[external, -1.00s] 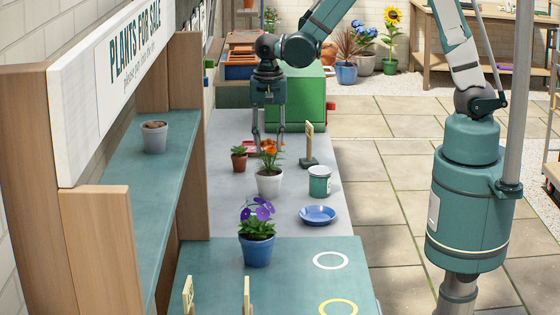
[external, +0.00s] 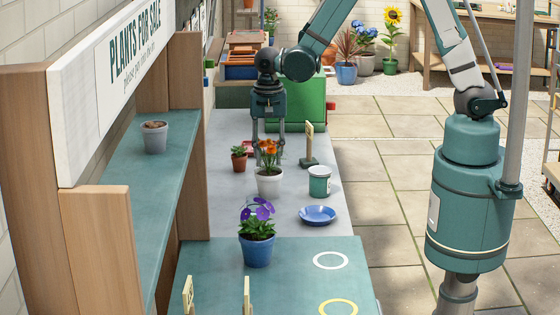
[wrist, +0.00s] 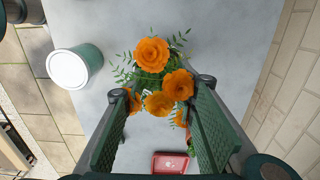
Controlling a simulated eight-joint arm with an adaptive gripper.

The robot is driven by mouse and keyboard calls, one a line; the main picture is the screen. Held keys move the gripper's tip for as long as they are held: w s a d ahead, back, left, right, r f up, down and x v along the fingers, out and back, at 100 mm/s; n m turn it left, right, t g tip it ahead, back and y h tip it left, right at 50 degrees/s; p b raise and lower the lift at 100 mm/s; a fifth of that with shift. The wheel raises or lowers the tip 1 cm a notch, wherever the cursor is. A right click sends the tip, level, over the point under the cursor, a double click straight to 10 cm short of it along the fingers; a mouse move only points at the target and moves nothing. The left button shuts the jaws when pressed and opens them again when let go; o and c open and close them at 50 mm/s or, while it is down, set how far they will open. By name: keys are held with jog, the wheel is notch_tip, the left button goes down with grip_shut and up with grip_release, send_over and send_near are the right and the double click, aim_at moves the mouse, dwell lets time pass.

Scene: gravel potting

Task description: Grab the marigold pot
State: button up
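The marigold pot (external: 269,183) is a white pot with orange flowers and green leaves, standing upright on the grey bench. My gripper (external: 268,154) points down just above it, with its fingers at either side of the flowers. In the wrist view the orange marigold flowers (wrist: 160,75) show at and between the fingertips of my gripper (wrist: 162,88). The fingers are wide apart and nothing is gripped. The white pot is hidden beneath the blooms in the wrist view.
A small succulent pot (external: 239,160) stands close on the left. A green-and-white tin (external: 319,181), a blue saucer (external: 317,214) and a sign stand (external: 309,150) are on the right. A purple-flowered blue pot (external: 257,249) stands in front. A red tray (wrist: 171,163) lies behind.

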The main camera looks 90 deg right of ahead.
jog(key=shift+f, duration=0.7)
jog(key=shift+c, duration=0.2)
grip_shut()
